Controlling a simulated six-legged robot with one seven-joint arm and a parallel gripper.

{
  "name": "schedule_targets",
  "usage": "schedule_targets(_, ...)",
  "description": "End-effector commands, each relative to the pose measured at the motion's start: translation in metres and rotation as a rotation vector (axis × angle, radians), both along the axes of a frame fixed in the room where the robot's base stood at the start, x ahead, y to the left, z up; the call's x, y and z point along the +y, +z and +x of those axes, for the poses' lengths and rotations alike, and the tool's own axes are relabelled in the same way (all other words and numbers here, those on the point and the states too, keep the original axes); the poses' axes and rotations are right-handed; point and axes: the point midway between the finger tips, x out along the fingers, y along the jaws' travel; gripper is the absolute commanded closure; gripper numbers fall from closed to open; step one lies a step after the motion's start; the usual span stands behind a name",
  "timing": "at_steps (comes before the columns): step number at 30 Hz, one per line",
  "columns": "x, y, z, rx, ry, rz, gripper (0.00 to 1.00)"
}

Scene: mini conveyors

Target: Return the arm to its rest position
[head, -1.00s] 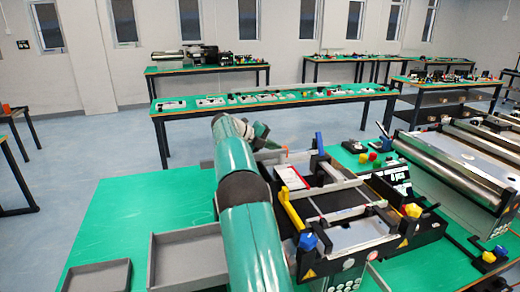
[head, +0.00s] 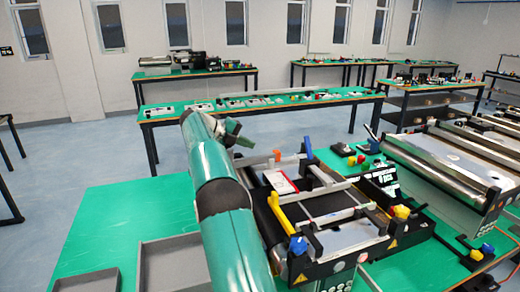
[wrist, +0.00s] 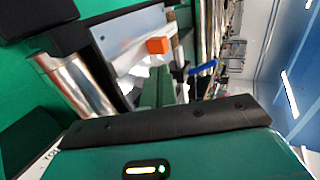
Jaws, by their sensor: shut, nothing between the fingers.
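My green arm rises from the bottom middle of the head view and bends away from me. My gripper (head: 238,136) is at its far end, partly hidden behind the arm, above the far left side of the mini conveyor (head: 345,240). In the wrist view, the green fingers (wrist: 165,90) are together with nothing held between them. They point toward the conveyor area.
Grey trays (head: 185,262) lie on the green table (head: 115,225) at the left. A yellow lever (head: 280,212) and a white-and-red card (head: 280,181) are on the conveyor, close right of my arm. A larger roller conveyor (head: 450,165) stands right. An orange block (wrist: 157,45) shows in the wrist view.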

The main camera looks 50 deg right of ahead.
Motion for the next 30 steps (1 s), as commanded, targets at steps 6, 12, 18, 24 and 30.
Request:
schedule_targets(6, 0.031, 0.020, 0.018, -0.001, 0.002, 0.000, 1.00)
schedule_targets(12, 0.042, 0.027, 0.024, 0.002, 0.001, 0.001, 1.00)
schedule_targets(18, 0.043, 0.028, 0.024, 0.002, 0.000, 0.001, 1.00)
schedule_targets(24, 0.044, 0.051, 0.030, -0.001, 0.066, -0.063, 1.00)
schedule_targets(30, 0.057, 0.134, 0.053, 0.015, 0.334, -0.292, 1.00)
